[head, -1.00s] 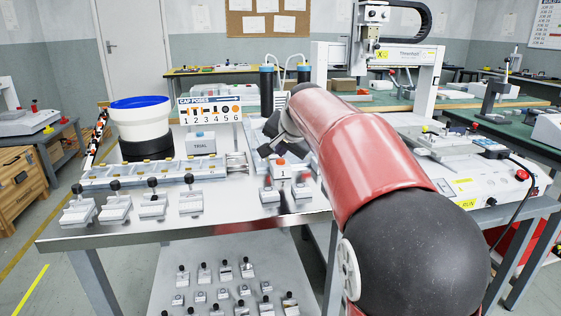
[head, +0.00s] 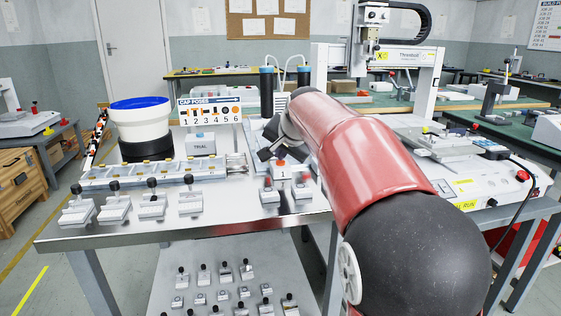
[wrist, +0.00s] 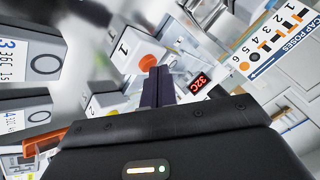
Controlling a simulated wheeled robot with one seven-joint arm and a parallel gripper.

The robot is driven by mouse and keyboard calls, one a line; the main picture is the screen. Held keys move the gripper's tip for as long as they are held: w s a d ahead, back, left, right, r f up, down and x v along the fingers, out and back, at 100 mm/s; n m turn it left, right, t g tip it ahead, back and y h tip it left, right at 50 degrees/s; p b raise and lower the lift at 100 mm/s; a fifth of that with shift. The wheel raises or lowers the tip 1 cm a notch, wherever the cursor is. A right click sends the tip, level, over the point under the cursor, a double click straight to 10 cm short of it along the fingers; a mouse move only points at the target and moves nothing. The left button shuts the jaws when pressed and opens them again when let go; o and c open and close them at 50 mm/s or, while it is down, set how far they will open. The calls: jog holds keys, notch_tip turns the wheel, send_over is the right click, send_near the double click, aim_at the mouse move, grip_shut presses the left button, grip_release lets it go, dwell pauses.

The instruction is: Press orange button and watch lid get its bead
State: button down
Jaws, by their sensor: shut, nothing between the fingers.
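In the wrist view an orange round button (wrist: 151,61) sits on a white box marked 1. My gripper (wrist: 160,72) is shut and empty, its dark fingertips just beside and partly in front of that button; I cannot tell whether they touch it. In the head view my gripper (head: 272,150) is above the small boxes at the table's middle, near an orange-topped one (head: 281,164). No lid or bead can be made out; my arm hides part of the table.
White boxes with grey round buttons (wrist: 45,64) stand at the left in the wrist view. A red display (wrist: 199,82) reads 32C. A CAP POSES card (head: 209,112), a blue-rimmed white bowl (head: 141,117) and a row of knobbed blocks (head: 153,205) stand left of my arm.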

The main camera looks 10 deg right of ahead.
dwell(0.3)
jog(key=shift+r+p, duration=0.85)
jog(key=shift+p, duration=0.05)
notch_tip(320, 180, up, 6)
jog(key=p, duration=0.5)
jog(key=shift+s, duration=0.1)
jog(key=s+f+n+g, duration=0.1)
jog(key=s+f, duration=0.4)
jog(key=s, duration=0.7)
jog(key=s+f+n+g, duration=0.1)
jog(key=s+f+n, duration=0.3)
jog(key=s, duration=0.8)
jog(key=s+f+n+g+h, duration=0.1)
jog(key=s+f+n, duration=0.1)
jog(key=s+f, duration=0.5)
jog(key=s, duration=0.5)
jog(key=shift+s+n+g, duration=0.25)
jog(key=shift+n+g, duration=0.05)
jog(key=shift+n, duration=0.1)
